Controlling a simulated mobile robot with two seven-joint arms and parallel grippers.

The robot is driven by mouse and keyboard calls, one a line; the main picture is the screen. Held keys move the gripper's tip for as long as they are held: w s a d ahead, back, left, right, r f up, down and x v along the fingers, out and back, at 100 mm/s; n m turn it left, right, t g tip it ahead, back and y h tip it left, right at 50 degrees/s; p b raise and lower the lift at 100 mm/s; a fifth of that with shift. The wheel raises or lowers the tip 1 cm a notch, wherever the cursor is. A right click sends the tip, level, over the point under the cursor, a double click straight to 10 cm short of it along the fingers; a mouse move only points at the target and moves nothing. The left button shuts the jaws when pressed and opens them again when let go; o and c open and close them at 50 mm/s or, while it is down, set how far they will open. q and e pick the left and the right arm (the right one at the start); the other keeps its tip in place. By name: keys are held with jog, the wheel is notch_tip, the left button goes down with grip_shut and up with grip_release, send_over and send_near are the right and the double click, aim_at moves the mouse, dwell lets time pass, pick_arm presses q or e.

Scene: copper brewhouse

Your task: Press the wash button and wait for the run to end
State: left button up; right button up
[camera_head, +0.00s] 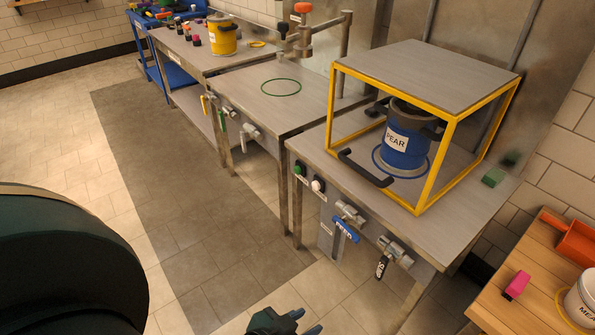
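A green button (299,168) and a white button (318,185) sit on the front edge of the nearest steel table. Their labels are too small to read, so I cannot tell which is the wash button. On that table a yellow-framed guard (451,133) with a grey top stands around a blue vessel (404,151) marked "PEAR". A small green block (493,177), possibly a lamp, sits at the table's right. My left gripper (296,324) is low at the bottom edge, below and apart from the buttons, and partly cut off. My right gripper is out of view.
A middle table (300,108) bears a green ring. A yellow vessel (222,38) stands farther back. A wooden table (500,310) is at lower right. The floor at left is clear.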

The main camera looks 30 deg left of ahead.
pick_arm(q)
grip_shut()
dwell(1.5)
